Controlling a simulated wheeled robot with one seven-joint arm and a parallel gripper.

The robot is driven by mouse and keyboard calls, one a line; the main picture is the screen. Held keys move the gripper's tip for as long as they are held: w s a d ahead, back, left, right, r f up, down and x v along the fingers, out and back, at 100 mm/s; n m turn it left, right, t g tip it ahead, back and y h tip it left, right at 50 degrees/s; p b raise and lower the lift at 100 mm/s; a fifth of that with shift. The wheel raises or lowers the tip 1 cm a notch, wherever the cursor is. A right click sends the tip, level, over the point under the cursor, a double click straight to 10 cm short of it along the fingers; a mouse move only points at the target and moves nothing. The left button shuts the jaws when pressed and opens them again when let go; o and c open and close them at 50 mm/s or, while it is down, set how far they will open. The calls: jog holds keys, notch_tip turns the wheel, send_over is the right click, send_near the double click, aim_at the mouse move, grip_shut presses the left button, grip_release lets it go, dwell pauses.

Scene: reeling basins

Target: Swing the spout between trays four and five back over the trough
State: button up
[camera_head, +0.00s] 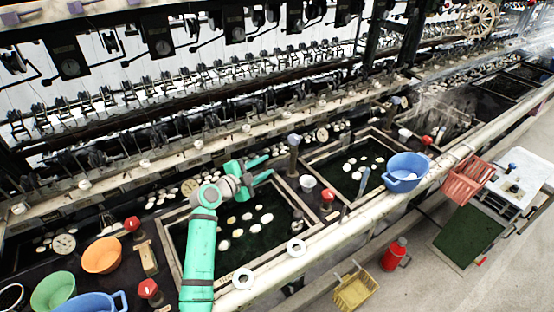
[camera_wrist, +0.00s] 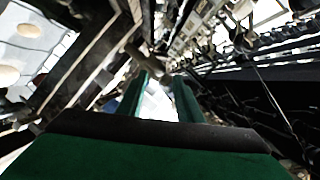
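A dark upright spout post with a grey-blue top (camera_head: 293,142) stands on the divider between the near tray (camera_head: 172,232) and the tray to its right (camera_head: 318,158). I cannot tell the trays' numbers, nor which way the spout points. My gripper (camera_head: 268,168) is above the far part of the near tray, its fingers pointing right toward the post, a short gap away. In the wrist view my gripper (camera_wrist: 160,98) shows two parted green fingers with nothing held between them. A brownish-grey bar, perhaps the spout (camera_wrist: 142,60), lies just beyond the fingertips.
A white cup (camera_head: 307,183) and a red-topped valve (camera_head: 328,195) stand near the post. A blue basin (camera_head: 405,172) sits on the front ledge at right. Orange (camera_head: 102,255) and green (camera_head: 53,291) bowls are at left. Reeling machinery runs behind the trays.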

aim_at(271, 162)
jog(key=x, duration=0.7)
grip_shut()
